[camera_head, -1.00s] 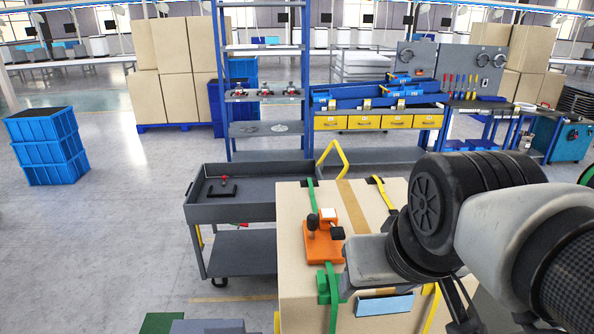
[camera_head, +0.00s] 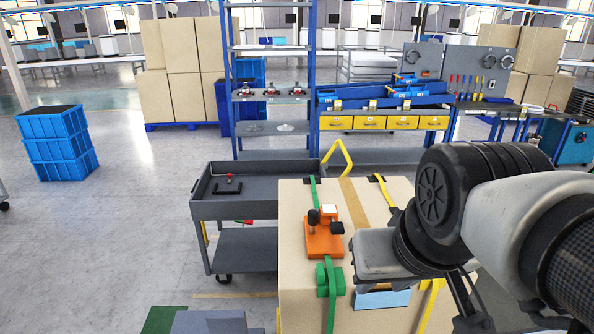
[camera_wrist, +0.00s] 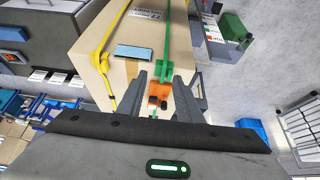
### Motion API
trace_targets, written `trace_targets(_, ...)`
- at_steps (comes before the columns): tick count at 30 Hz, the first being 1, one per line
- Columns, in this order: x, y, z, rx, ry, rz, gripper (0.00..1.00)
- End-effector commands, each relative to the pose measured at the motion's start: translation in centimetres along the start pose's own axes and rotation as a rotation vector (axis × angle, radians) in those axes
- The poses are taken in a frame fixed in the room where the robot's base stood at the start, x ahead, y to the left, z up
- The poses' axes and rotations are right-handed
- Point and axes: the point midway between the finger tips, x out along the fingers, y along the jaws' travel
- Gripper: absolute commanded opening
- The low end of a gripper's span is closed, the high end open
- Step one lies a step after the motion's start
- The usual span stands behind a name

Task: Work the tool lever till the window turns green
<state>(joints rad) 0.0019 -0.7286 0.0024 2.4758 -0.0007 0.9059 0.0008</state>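An orange tool (camera_head: 323,238) with a black-knobbed lever (camera_head: 313,217) and a small white block on it lies on top of a large cardboard box (camera_head: 292,270). A green strap (camera_head: 332,308) runs over the box through a green buckle (camera_head: 330,279), just in front of the tool. My gripper is to the right of the tool in the head view, with its fingers mostly hidden there. In the wrist view my gripper (camera_wrist: 161,90) has its two fingers apart, with the orange tool (camera_wrist: 158,94) seen between them and nothing visibly held. No green window can be made out on the tool.
A grey cart (camera_head: 235,208) stands left of the box, carrying a small red-topped item. Blue crates (camera_head: 58,148) stand farther left. Open floor lies between them.

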Motion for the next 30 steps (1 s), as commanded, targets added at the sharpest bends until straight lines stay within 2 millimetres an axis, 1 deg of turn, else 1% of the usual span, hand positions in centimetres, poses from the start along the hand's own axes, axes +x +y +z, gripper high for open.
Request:
trace_targets(1, 0.1, 0.0, -0.8, 0.0, -0.007, 0.003, 0.23)
trace_targets(2, 0.1, 0.0, -1.4, 0.0, -0.013, 0.005, 0.18)
trace_targets(3, 0.1, 0.1, -2.4, 0.0, -0.021, 0.008, 0.11)
trace_targets(5, 0.2, 0.0, -4.4, -0.002, -0.034, 0.013, 0.01)
trace_targets(8, 0.8, 0.0, -8.2, -0.004, -0.061, 0.02, 0.0)
trace_targets(9, 1.2, 0.0, -9.8, -0.003, -0.074, 0.022, 0.0)
trace_targets(11, 2.0, 0.0, -12.2, -0.004, -0.09, 0.024, 0.0)
trace_targets(12, 2.6, -0.1, -13.7, -0.005, -0.101, 0.024, 0.0)
trace_targets(14, 3.7, -0.1, -15.8, -0.005, -0.119, 0.024, 0.0)
trace_targets(15, 4.5, -0.1, -17.3, -0.003, -0.128, 0.023, 0.0)
trace_targets(18, 6.8, -0.1, -20.4, 0.0, -0.153, 0.02, 0.0)
trace_targets(21, 8.9, 0.0, -22.8, 0.005, -0.173, 0.015, 0.0)
trace_targets(24, 10.6, 0.1, -24.5, 0.01, -0.188, 0.01, 0.0)
trace_targets(27, 11.7, 0.2, -25.5, 0.013, -0.196, 0.006, 0.0)
trace_targets(30, 12.2, 0.2, -26.0, 0.015, -0.2, 0.004, 0.0)
